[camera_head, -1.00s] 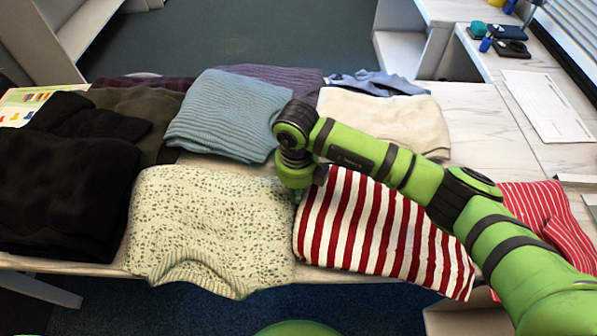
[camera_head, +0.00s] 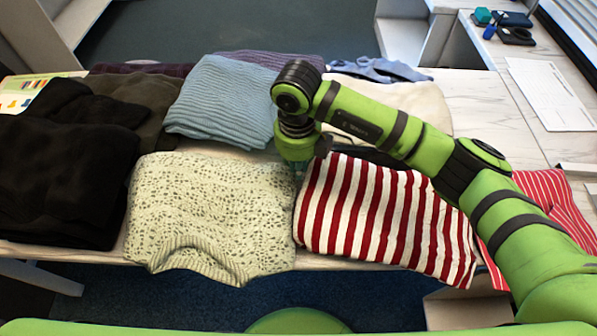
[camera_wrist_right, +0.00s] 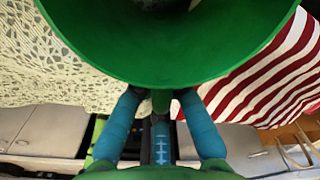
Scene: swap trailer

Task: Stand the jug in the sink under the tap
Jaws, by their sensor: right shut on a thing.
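In the head view the right wrist (camera_head: 296,146) hangs over the gap between the pale knitted sweater and the red-and-white striped garment. It hides most of the gripper and the jug there. I cannot tell whether the jug is tilted. No sink and no tap show. My left gripper is not in view.
A pale table (camera_head: 466,100) is crowded with folded clothes: a speckled sweater (camera_head: 210,213), a striped garment (camera_head: 385,215), a blue knit (camera_head: 222,103) and dark clothes (camera_head: 62,180). Bare tabletop shows at the right. A white sheet (camera_head: 550,93) lies there, with small items (camera_head: 510,28) behind.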

